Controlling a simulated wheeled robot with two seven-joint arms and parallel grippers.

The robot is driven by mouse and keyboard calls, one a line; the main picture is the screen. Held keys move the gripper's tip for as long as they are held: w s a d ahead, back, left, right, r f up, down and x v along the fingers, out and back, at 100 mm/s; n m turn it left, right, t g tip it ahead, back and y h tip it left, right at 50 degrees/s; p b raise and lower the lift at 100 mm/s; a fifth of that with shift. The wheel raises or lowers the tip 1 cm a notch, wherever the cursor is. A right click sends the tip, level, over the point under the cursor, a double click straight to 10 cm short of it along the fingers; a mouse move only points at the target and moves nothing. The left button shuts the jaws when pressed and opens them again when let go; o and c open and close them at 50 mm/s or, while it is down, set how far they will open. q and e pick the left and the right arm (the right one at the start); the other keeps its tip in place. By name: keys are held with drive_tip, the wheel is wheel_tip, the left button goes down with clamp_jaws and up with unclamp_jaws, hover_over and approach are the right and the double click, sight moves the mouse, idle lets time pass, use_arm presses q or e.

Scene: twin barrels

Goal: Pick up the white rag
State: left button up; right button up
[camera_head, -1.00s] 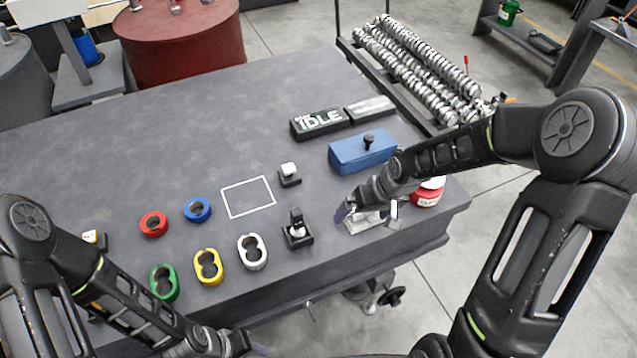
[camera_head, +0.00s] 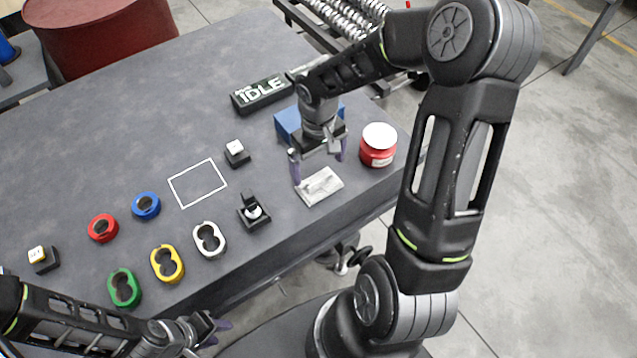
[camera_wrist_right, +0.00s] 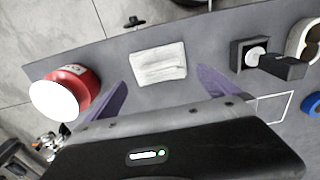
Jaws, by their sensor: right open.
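The white rag (camera_head: 321,187) lies flat and folded on the grey table, near its front right edge. In the right wrist view the rag (camera_wrist_right: 158,63) lies ahead of the fingertips, between their lines. My right gripper (camera_head: 318,168) is open and empty above the table, just behind the rag; its purple fingers (camera_wrist_right: 160,85) stand apart on either side in the wrist view. I see no contact with the rag. My left gripper (camera_head: 218,331) is low at the front left, off the table's front edge, and its jaw opening is unclear.
A red jar with a white lid (camera_head: 378,145) stands close right of the rag. A blue box (camera_head: 288,125) is partly hidden behind my right gripper. A black fixture with a white knob (camera_head: 253,212) stands to the left. Colored rings, including a white one (camera_head: 209,240), lie farther left.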

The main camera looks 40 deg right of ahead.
sight(319, 178)
drive_tip(key=shift+f, duration=0.65)
drive_tip(key=shift+d+f+p, duration=0.1)
drive_tip(key=shift+f+p, duration=0.45)
drive_tip(key=shift+f, duration=2.05)
drive_tip(key=shift+c, duration=0.2)
drive_tip(key=c, duration=1)
drive_tip(key=shift+r, duration=0.1)
wheel_tip(319, 178, up, 10)
drive_tip(key=shift+f+b, duration=0.1)
drive_tip(key=shift+b, duration=0.3)
